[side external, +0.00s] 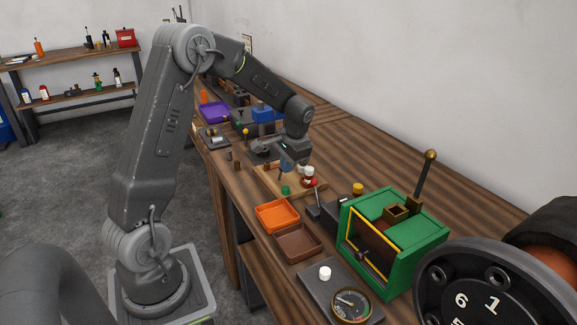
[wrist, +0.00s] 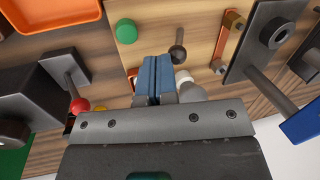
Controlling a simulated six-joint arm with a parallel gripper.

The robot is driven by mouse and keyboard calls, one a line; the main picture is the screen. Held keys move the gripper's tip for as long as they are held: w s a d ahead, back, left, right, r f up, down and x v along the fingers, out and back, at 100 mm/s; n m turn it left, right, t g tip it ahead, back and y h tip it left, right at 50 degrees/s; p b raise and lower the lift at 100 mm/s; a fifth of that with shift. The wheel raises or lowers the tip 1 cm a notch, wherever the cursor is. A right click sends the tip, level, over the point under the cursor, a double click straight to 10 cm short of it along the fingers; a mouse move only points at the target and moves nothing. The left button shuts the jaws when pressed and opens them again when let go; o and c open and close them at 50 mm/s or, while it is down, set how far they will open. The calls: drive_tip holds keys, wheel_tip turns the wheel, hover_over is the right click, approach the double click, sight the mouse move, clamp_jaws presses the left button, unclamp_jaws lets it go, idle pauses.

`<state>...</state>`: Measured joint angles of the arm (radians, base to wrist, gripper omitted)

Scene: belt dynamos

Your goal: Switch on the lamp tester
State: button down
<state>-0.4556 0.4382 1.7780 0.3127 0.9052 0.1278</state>
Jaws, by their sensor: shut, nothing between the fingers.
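A light wooden board (side external: 268,184) on the bench carries a green button or cap (side external: 286,190) and a white-topped bulb-like part (side external: 308,171); I take it as the lamp tester, though no label is readable. In the wrist view, the board (wrist: 205,15) shows the green cap (wrist: 126,31), a small dark ball-ended lever (wrist: 178,50) and a whitish rounded part (wrist: 190,90), partly hidden by my gripper. My gripper (side external: 285,168), with blue fingers (wrist: 154,65), is shut and empty over the board, beside the dark lever. I cannot tell whether it touches anything.
A red-knobbed lever (side external: 314,183) on a dark base stands close by the board. Orange (side external: 277,228) and brown (side external: 297,256) trays and a green-framed machine (side external: 427,232) with a tall lever stand nearer the camera. A purple tray (side external: 215,112) lies farther back.

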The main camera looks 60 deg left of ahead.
drive_tip(key=shift+a+r+h, duration=0.15)
drive_tip(key=shift+a+h, duration=0.15)
drive_tip(key=shift+a+r+h, duration=0.2)
drive_tip(key=shift+a+h, duration=0.35)
drive_tip(key=shift+h, duration=0.1)
drive_tip(key=shift+a+r+h, duration=0.15)
drive_tip(key=shift+a+h, duration=0.35)
drive_tip(key=shift+h, duration=0.15)
drive_tip(key=a+h, duration=0.1)
drive_tip(key=h, duration=0.1)
drive_tip(key=a+h, duration=0.2)
drive_tip(key=shift+a+h, duration=0.25)
drive_tip(key=shift+h, duration=0.15)
drive_tip(key=shift+r, duration=0.2)
drive_tip(key=shift+r, duration=0.7)
drive_tip(key=shift+d, duration=0.1)
